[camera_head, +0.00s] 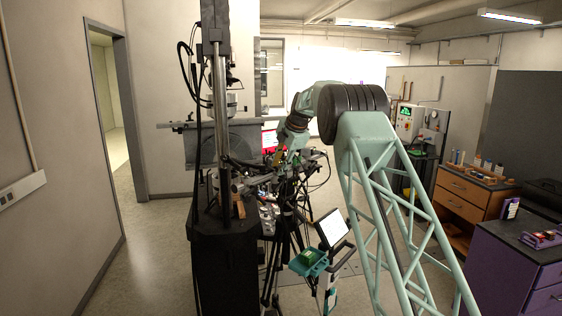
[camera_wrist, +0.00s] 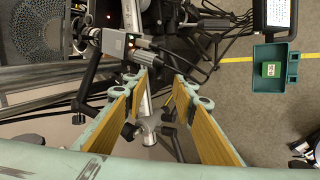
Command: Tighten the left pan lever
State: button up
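In the wrist view my gripper (camera_wrist: 165,88) is open, with its two wood-coloured finger pads spread apart. Between and below the fingers is a silver tripod head part (camera_wrist: 147,127) with small dark knobs or levers (camera_wrist: 169,131) beside it. I cannot tell which of these is the left pan lever. The pads do not visibly close on anything. A grey camera-like box (camera_wrist: 115,42) with a small red light lies just beyond the left finger. In the head view my gripper is at the cluttered tripod rig (camera_head: 288,180), too small and hidden to make out.
Cables and tripod legs crowd the area. A dark column machine (camera_head: 226,240) stands at left. A wooden drawer cabinet (camera_head: 465,192) stands at right.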

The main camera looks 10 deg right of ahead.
aim_at(277, 170)
jog(key=shift+x, duration=1.65)
jog(key=shift+c, duration=0.5)
grip_shut()
